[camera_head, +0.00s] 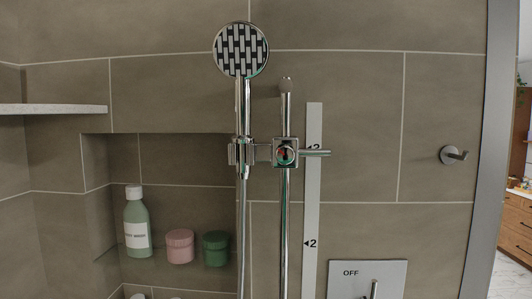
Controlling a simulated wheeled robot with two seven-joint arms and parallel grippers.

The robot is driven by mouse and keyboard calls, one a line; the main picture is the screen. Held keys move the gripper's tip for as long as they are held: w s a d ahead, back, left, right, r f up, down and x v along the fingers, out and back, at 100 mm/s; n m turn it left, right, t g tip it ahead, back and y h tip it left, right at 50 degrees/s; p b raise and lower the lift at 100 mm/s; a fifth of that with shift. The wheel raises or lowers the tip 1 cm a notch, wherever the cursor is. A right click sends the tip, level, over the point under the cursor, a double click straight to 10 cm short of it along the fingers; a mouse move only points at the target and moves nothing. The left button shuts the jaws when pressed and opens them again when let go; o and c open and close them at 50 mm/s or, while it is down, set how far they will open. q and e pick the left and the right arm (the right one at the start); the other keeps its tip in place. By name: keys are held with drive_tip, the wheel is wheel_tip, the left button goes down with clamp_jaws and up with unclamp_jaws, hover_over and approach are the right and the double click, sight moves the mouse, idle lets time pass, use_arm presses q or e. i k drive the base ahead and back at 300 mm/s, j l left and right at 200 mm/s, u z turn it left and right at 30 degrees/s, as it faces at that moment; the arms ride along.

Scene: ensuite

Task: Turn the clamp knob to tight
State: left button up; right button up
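The clamp knob (286,153) is a chrome square-round piece with a small red and green mark in its face. It sits on the vertical chrome shower rail (284,220). A thin chrome lever (315,153) sticks out level to the right from the clamp, across the white scale strip (312,200), and partly covers a number beside it. A holder (241,152) joins the clamp's left side and carries the hand shower (241,50), which stands upright with its face forward. Neither of my grippers is in view.
A wall niche (190,150) at left holds a green bottle (137,225), a pink jar (180,247) and a green jar (216,248). A plate marked OFF (340,285) is below right. A hook (452,155) is on the right wall. A shelf (50,109) juts in at left.

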sight(285, 154)
drive_tip(key=i+l+u, duration=0.2)
drive_tip(key=l, duration=0.2)
drive_tip(key=i+l+u, duration=0.25)
drive_tip(key=l, duration=0.15)
drive_tip(key=l+u, duration=0.2)
drive_tip(key=l, duration=0.2)
